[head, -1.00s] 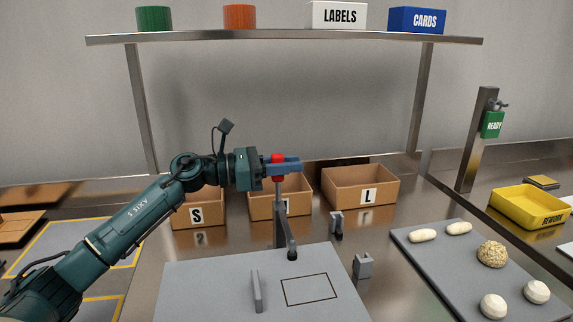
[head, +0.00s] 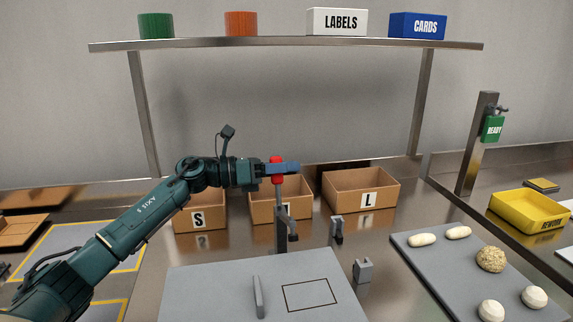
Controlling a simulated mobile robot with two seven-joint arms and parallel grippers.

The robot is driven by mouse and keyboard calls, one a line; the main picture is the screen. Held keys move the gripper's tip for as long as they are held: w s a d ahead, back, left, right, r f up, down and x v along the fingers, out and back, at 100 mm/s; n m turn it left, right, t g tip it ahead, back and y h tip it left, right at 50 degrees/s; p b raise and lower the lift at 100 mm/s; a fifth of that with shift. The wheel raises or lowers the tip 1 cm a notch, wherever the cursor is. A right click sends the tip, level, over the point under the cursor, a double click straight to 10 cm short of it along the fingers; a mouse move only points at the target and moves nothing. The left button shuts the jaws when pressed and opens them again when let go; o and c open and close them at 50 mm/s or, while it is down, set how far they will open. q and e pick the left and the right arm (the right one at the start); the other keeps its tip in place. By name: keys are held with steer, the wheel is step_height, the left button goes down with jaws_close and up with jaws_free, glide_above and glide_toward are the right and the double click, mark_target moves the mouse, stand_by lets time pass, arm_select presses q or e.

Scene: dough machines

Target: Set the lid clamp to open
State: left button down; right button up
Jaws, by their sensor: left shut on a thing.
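The lid clamp (head: 281,228) stands behind the grey board (head: 215,285). It has a grey upright, a red-knobbed handle (head: 277,161) pointing up and a short dark arm (head: 292,234) at its front right. The arm's dark tip is clear above the board. My left gripper (head: 279,169) comes in from the left and is shut on the red knob, with red showing above and below the fingers. My right gripper is out of view.
Small grey brackets (head: 337,230) stand right of the clamp. A tray with dough pieces (head: 421,261) and a yellow bin (head: 530,209) lie at the right.

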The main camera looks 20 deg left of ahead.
arm_select(q)
steer(key=shift+w+a+f+n+p, duration=0.35)
steer(key=shift+w+f+n, duration=0.25)
steer(key=shift+n, duration=0.75)
steer(key=shift+w+a+f+n+p, duration=0.2)
steer(key=shift+w+a+f+n, duration=0.4)
steer(key=shift+n, duration=0.7)
steer(key=shift+w+a+f+n+p, duration=0.3)
steer(key=shift+w+f+n, duration=0.25)
steer(key=shift+n, duration=0.8)
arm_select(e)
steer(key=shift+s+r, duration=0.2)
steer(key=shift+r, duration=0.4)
arm_select(q)
steer(key=shift+s+f, duration=0.1)
steer(key=c, duration=1.3)
jaws_free()
steer(key=shift+c, duration=0.2)
steer(key=b+v, duration=0.2)
steer(key=v, duration=1.1)
steer(key=shift+a, duration=0.1)
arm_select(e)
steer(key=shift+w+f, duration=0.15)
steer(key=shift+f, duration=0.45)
